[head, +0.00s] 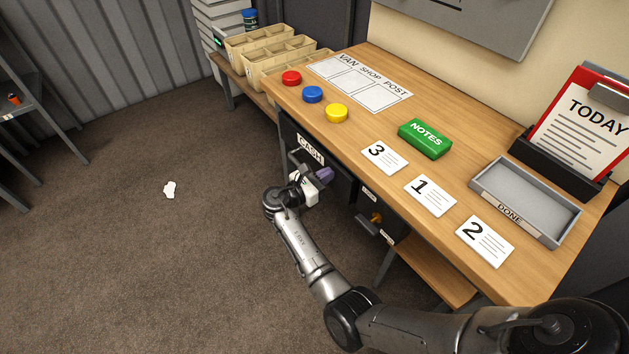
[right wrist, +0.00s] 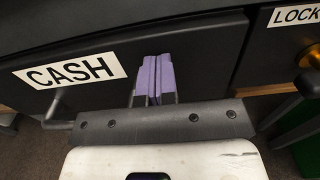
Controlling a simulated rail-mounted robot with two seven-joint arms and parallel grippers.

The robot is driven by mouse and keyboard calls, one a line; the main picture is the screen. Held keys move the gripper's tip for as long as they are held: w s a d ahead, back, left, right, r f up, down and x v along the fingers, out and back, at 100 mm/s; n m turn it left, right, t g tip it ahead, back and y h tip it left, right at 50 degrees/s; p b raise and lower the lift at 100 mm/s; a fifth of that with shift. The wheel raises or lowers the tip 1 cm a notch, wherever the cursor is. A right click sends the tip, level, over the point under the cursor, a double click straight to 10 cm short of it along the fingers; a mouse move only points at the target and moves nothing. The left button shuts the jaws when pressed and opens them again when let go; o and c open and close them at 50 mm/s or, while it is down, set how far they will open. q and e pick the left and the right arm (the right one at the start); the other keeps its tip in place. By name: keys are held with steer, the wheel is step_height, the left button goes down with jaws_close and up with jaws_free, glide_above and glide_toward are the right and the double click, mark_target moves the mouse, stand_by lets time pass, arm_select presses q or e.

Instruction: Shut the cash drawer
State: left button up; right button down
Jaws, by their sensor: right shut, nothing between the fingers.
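The cash drawer is a dark front under the wooden bench, marked by a white CASH label (head: 311,148). In the right wrist view the drawer front (right wrist: 207,62) fills the upper middle, with its label to the left and a bar handle (right wrist: 58,108) below the label. My right gripper (head: 325,174) is shut and empty, its purple fingers (right wrist: 155,78) pointing at the drawer front to the right of the label. I cannot tell whether the fingertips touch it, or whether the drawer stands slightly out. My left gripper is out of view.
A LOCK label (right wrist: 296,15) and brass knob (right wrist: 311,55) sit right of the drawer. The bench top (head: 375,128) holds coloured discs, numbered cards, a green NOTES block (head: 425,138) and a grey DONE tray (head: 487,190). The floor to the left is mostly clear.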

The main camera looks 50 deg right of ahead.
steer(key=w+a+p, duration=0.2)
steer(key=a+p, duration=0.2)
steer(key=a, duration=1)
steer(key=shift+w, duration=0.15)
steer(key=shift+d, duration=0.1)
